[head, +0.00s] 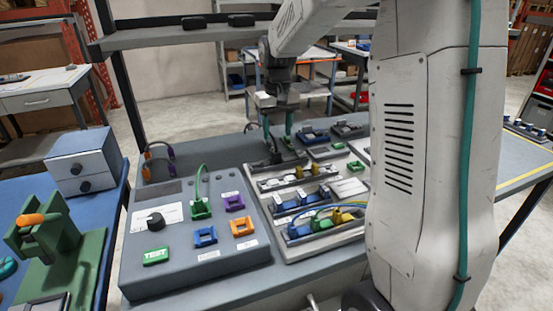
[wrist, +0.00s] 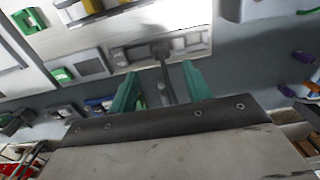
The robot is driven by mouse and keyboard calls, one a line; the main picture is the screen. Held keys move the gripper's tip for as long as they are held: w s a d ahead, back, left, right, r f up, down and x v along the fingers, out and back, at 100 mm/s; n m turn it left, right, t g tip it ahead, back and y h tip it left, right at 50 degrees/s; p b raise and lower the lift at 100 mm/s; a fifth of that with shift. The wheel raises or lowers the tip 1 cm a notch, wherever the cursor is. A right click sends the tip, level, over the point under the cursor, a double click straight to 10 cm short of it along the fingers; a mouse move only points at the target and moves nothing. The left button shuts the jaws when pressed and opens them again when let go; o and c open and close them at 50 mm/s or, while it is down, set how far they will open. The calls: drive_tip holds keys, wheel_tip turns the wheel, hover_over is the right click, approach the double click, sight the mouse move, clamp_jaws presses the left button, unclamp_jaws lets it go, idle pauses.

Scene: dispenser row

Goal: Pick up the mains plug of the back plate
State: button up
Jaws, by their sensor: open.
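My gripper (head: 278,136) is lowered over the back plate (head: 284,168), its teal fingers pointing down. In the wrist view my gripper (wrist: 160,84) is open, with a clear gap between the fingers. A dark mains plug (wrist: 162,49) sits at the pale back plate (wrist: 197,40), just beyond the fingertips and roughly in line with the gap. Its dark lead runs from it down between the fingers. The head view shows a small dark shape (head: 275,157) by the fingertips, probably the plug. Contact between fingers and plug cannot be made out.
A grey test box (head: 190,262) with coloured sockets and a green lead stands front left of the plates. Nearer plates hold blue (head: 300,202) and yellow parts. Purple and orange plugs (head: 158,156) hang at the bench's back left. A shelf (head: 190,34) spans above behind.

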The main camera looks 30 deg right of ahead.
sight(276, 152)
drive_tip(key=shift+w+d+f, duration=0.1)
drive_tip(key=shift+w+f, duration=0.1)
drive_tip(key=shift+f, duration=0.25)
drive_tip(key=f, duration=0.7)
drive_tip(key=shift+s+a+f, duration=0.1)
drive_tip(key=shift+s+a, duration=0.05)
drive_tip(key=shift+a, duration=0.1)
clamp_jaws()
